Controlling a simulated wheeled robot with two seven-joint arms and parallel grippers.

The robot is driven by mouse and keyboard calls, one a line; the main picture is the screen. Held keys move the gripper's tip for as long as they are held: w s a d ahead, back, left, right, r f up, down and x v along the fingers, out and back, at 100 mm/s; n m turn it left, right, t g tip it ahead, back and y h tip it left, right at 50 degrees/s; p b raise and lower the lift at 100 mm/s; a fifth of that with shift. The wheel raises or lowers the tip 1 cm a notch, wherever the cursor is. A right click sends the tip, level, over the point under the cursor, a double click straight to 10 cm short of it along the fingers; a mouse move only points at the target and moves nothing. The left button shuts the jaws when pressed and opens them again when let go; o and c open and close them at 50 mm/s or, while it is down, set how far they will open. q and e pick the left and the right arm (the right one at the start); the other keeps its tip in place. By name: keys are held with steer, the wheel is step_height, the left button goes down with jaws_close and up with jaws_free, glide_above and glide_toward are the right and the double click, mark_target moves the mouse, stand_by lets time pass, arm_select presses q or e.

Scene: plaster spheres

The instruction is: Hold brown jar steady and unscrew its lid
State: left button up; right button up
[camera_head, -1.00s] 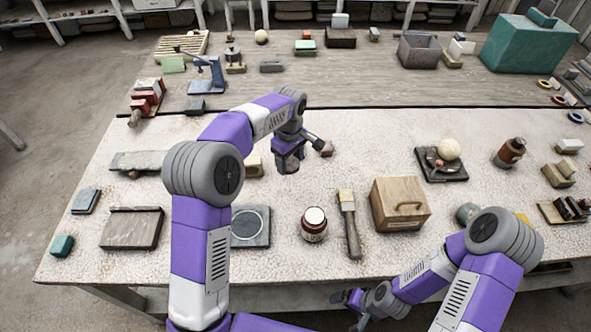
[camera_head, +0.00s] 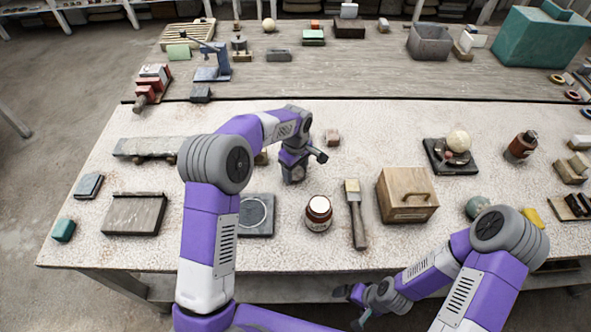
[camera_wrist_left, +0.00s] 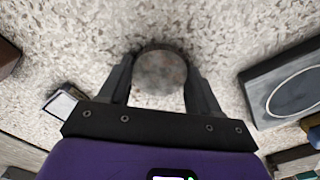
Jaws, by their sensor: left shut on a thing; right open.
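The brown jar (camera_head: 319,217) stands upright on the speckled bench top, with its pale round lid (camera_head: 319,205) on. My left gripper (camera_head: 294,176) is behind and to the left of the jar, apart from it. It is shut on a round grey-brown thing, which shows between the two fingers in the left wrist view (camera_wrist_left: 160,73). In the head view the held thing is mostly hidden, and I cannot tell whether it touches the bench. My right gripper (camera_head: 349,292) is open, low in front of the bench edge, away from the jar.
A brush (camera_head: 356,220) lies just right of the jar, with a wooden box (camera_head: 407,195) beyond it. A square plate with a ring (camera_head: 262,228) lies left of the jar. Bare bench lies in front of the jar.

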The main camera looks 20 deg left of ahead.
mark_target(295, 173)
arm_select(q)
steer(key=shift+f, duration=0.15)
steer(key=o, duration=1.2)
step_height(295, 173, up, 12)
steer(key=p, duration=0.2)
steer(key=shift+p, duration=0.4)
